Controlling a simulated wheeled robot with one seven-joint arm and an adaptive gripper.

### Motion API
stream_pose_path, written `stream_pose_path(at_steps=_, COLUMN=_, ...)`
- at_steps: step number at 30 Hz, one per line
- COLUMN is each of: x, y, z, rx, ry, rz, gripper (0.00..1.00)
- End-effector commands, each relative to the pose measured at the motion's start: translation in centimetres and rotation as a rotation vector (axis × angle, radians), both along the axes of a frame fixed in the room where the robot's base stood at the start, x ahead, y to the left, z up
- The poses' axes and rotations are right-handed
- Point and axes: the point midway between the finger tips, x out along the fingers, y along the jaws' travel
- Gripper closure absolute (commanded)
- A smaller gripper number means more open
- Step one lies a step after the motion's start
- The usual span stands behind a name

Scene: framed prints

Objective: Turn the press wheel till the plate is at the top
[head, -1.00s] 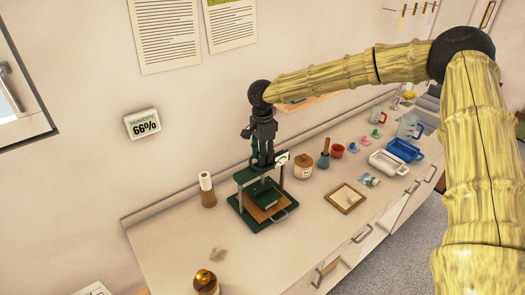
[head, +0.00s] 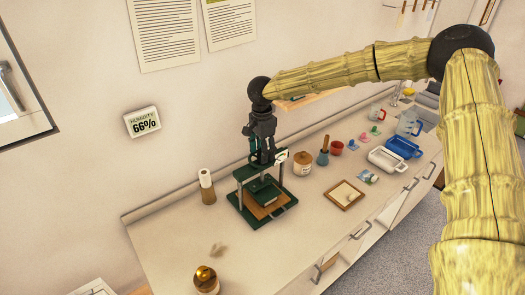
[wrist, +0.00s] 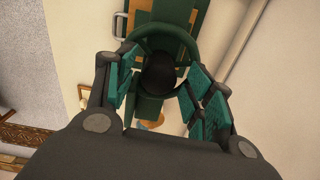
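The green press (head: 262,200) stands on the counter, with posts, a top beam and a wooden board (head: 268,208) in its base. Its dark green plate (head: 262,189) sits low between the posts, just above the board. My gripper (head: 264,157) points down over the top of the press and hides most of the wheel in the head view. In the wrist view the green wheel rim (wrist: 165,32) and a black round knob (wrist: 160,73) show between my teal-padded fingers (wrist: 165,88). The fingers are apart, one on each side of the knob; I cannot tell whether they touch the wheel.
A paper roll (head: 207,187) stands left of the press and a gold-topped jar (head: 206,280) at the front left. A lidded jar (head: 303,164), a wooden frame (head: 344,195) and trays (head: 404,148) lie to the right. The wall is close behind the press.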

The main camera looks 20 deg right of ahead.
Motion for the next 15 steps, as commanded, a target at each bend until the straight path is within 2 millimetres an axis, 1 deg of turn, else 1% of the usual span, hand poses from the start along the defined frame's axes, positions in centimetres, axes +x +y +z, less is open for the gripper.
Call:
stream_pose_path(at_steps=5, x=-0.1, y=0.1, z=-0.1, rx=-0.001, ry=0.002, rz=0.001, gripper=0.47)
stream_pose_path(at_steps=8, x=-0.1, y=0.1, z=0.2, rx=-0.001, ry=0.003, rz=0.001, gripper=0.47)
stream_pose_path(at_steps=11, x=-0.1, y=0.0, z=1.1, rx=-0.001, ry=0.002, rz=0.0, gripper=0.47)
stream_pose_path(at_steps=15, x=-0.1, y=0.0, z=3.3, rx=0.0, ry=0.002, rz=0.0, gripper=0.47)
